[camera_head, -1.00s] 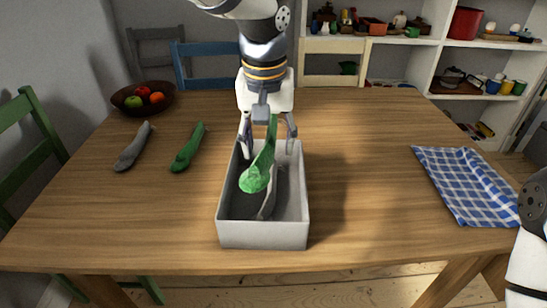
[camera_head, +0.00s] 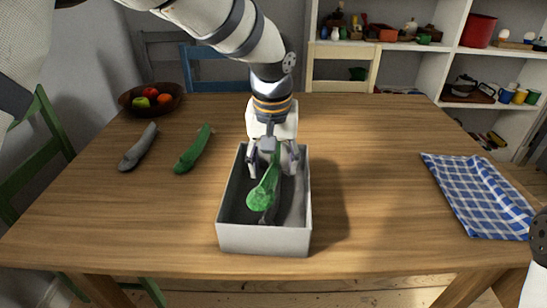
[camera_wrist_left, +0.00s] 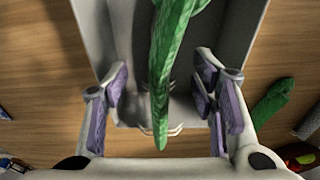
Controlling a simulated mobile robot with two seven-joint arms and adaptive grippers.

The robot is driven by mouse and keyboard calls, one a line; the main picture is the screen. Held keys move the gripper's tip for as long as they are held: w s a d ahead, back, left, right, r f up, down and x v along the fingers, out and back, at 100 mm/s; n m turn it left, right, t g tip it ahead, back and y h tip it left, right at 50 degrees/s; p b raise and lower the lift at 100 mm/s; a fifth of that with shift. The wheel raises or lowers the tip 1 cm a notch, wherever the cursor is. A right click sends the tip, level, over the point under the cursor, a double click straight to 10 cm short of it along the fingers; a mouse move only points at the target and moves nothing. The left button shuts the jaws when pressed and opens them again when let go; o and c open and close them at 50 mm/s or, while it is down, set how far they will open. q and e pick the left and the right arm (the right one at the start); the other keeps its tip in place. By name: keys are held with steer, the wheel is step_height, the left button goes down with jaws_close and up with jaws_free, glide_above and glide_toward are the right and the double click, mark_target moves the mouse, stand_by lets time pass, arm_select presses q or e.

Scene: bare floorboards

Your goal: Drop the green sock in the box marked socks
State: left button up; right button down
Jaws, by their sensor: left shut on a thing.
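A green sock (camera_head: 262,194) hangs in my left gripper (camera_head: 272,168), its lower end inside a grey open box (camera_head: 264,240). The sock also shows between the fingers in the left wrist view (camera_wrist_left: 170,50). The fingers look spread to either side of it there. The gripper is low, at the far end of the box. A grey thing, perhaps a sock, lies in the box, partly hidden behind the green sock. No marking on the box is readable. A second green sock (camera_head: 194,150) lies on the table to the left. My right gripper is out of view.
A grey sock (camera_head: 138,147) and a fruit bowl (camera_head: 152,98) are on the wooden table (camera_head: 370,180), at the left. A blue checked cloth (camera_head: 476,195) lies at the right. The tabletop between box and cloth is clear. Shelves stand behind.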

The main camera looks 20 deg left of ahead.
arm_select(q)
steer(key=o, duration=1)
steer(key=r, duration=0.4)
steer(key=s+r, duration=0.1)
steer(key=r, duration=0.7)
steer(key=shift+s+d, duration=0.2)
steer(key=shift+s, duration=0.2)
steer(key=shift+f, duration=0.1)
